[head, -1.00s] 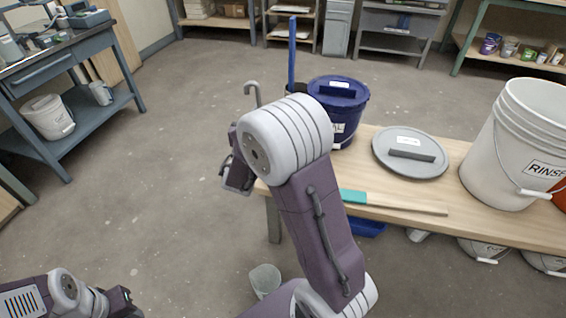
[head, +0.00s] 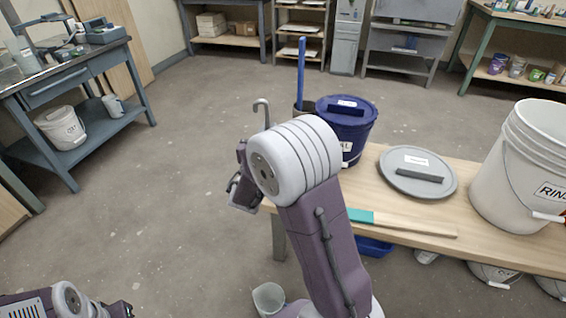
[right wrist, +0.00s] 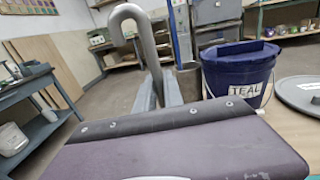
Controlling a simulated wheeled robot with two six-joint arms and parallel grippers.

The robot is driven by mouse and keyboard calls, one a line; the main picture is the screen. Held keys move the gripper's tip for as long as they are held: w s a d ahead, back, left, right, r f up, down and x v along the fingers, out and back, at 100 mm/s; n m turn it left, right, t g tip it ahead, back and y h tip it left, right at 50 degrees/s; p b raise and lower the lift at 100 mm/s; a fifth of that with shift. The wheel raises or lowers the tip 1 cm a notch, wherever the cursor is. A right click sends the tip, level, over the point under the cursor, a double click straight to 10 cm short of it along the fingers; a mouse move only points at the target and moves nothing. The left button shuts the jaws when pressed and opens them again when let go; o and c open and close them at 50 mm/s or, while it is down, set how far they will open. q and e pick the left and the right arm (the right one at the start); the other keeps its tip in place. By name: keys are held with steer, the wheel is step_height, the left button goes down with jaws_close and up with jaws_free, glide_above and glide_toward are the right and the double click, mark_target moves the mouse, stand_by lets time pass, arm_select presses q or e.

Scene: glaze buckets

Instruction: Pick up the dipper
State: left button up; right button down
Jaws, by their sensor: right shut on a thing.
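The dipper (head: 262,108) shows as a grey handle with a hooked top, rising beside the left end of the wooden table. The hook (right wrist: 127,22) is large and upright in the right wrist view. My right gripper (right wrist: 160,92) is shut on the dipper's handle. In the head view the right gripper (head: 243,190) is partly hidden by my own arm. The dipper's lower end is hidden from both views. My left gripper (head: 122,308) shows only in part at the bottom left, away from the table, and its jaws are not clear.
A blue lidded bucket (head: 346,128) labelled TEAL stands on the wooden table (head: 470,198), with a dark holder and blue stick behind it. A grey lid (head: 405,185), a teal-ended stick (head: 400,225) and a white RINSE bucket (head: 515,190) are further right. Open floor lies left.

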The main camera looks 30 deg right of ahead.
mark_target(267, 117)
step_height(267, 117, up, 5)
steer(key=p, duration=0.3)
steer(key=shift+f, duration=0.1)
steer(key=s+d+r+p, duration=0.3)
steer(key=s+d+r, duration=0.3)
steer(key=d, duration=0.3)
steer(key=shift+s+d+r, duration=0.15)
steer(key=shift+s+d, duration=0.1)
steer(key=shift+s, duration=0.2)
steer(key=c, duration=2)
jaws_free()
jaws_close()
